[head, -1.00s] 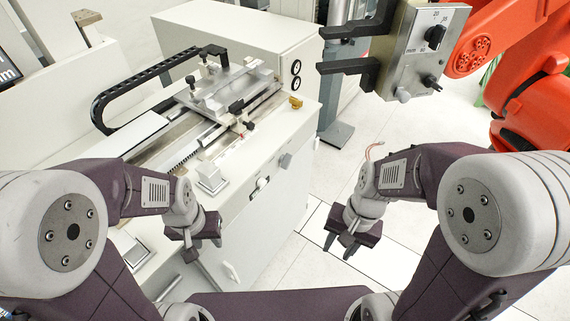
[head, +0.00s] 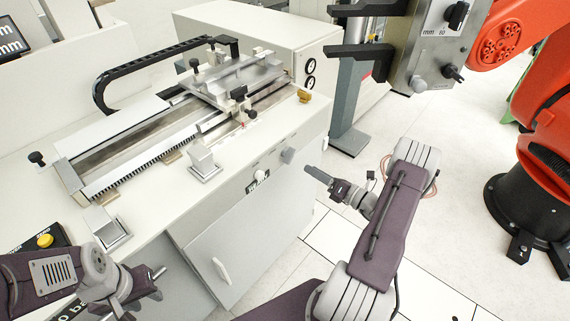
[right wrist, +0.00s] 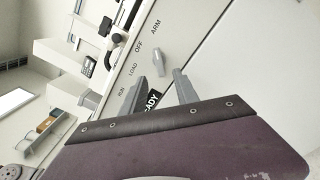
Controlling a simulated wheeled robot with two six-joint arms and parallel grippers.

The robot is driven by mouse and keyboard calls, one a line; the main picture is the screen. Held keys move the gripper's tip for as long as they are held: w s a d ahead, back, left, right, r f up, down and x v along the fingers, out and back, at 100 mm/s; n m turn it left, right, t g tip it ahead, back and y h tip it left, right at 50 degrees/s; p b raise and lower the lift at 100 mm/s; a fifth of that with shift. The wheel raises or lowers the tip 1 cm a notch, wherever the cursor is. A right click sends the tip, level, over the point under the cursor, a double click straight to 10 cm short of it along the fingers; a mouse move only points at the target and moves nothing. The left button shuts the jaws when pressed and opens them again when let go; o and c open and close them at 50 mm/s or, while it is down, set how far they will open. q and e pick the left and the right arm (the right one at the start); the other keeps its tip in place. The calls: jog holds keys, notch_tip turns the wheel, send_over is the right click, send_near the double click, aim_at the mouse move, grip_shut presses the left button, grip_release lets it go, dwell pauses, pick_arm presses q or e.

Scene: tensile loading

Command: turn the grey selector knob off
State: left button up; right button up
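The grey selector knob (head: 289,155) sits on the front panel of the white bench machine. In the right wrist view the knob (right wrist: 158,62) stands beside the printed words RUN, LOAD, OFF and ARM. Its long axis points roughly toward ARM; I cannot tell exactly which mark it is set to. My right gripper (head: 318,174) is in front of the panel, just right of and below the knob. In the right wrist view my right gripper (right wrist: 159,80) is open and empty, the knob just beyond its tips. My left gripper (head: 146,287) is low at the left, its jaws unclear.
A black READY sign (head: 260,180) and a pale button (head: 257,172) are left of the knob. The carriage (head: 235,80) rests on the machine top. A grey control box (head: 435,45) with black jaws hangs by the red robot arm (head: 545,110). The floor in front is open.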

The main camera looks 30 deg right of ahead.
aim_at(292, 158)
jog(key=x, duration=0.9)
jog(key=shift+w+p, duration=0.1)
jog(key=shift+p, duration=0.2)
grip_shut()
